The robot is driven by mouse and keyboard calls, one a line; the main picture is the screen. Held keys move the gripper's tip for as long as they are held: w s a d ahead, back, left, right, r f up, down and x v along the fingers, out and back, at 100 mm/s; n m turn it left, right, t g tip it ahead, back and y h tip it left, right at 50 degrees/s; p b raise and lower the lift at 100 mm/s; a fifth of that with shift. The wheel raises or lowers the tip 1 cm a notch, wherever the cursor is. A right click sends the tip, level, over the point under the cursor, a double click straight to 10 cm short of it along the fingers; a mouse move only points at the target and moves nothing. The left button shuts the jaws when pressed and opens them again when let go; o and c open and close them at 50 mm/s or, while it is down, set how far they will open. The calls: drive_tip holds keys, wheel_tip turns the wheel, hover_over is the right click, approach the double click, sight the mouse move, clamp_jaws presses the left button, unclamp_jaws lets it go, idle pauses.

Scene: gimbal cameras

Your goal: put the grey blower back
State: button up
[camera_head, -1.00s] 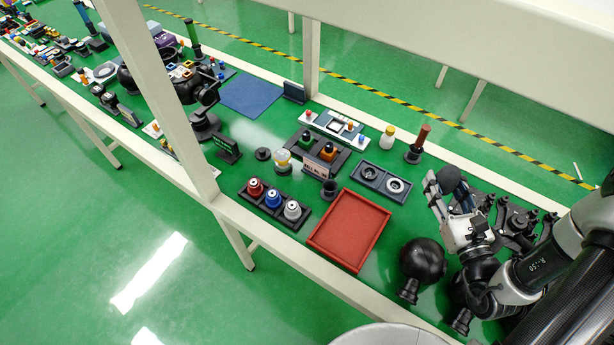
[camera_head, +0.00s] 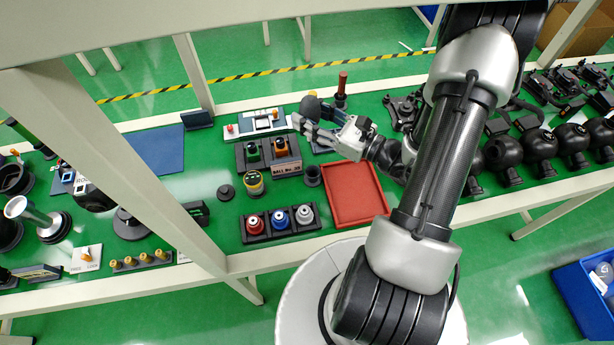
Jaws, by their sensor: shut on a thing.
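The grey blower (camera_head: 311,105) shows as a dark grey rounded bulb at the fingers of my gripper (camera_head: 308,121). The gripper is shut on it and holds it above the back of the green bench, between the button panel and the red tray. The fingers point left, and the lower part of the blower is hidden by them. A dark two-ring holder lies below the gripper and is mostly covered by it, so I cannot tell whether its rings are empty.
A red tray (camera_head: 357,194) lies in front of the gripper. A white panel with buttons (camera_head: 256,124) and a black holder with green and orange items (camera_head: 268,153) stand left. A red-handled post (camera_head: 342,88) stands behind. Several black round objects (camera_head: 540,145) line the right. A blue mat (camera_head: 154,148) is bare.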

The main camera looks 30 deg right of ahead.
drive_tip(key=shift+s+d+f+b, duration=0.15)
drive_tip(key=shift+f+b, duration=0.95)
drive_tip(key=shift+f, duration=2.2)
drive_tip(key=shift+d+f+b, duration=0.2)
drive_tip(key=shift+f+b, duration=0.85)
drive_tip(key=shift+f, duration=2.3)
drive_tip(key=shift+s+d+f+b, duration=0.15)
drive_tip(key=shift+f+b, duration=0.95)
drive_tip(key=shift+f, duration=2.2)
drive_tip(key=shift+f, duration=0.15)
drive_tip(key=o, duration=0.5)
drive_tip(key=shift+f, duration=0.1)
drive_tip(key=shift+c, duration=0.2)
drive_tip(key=o, duration=0.5)
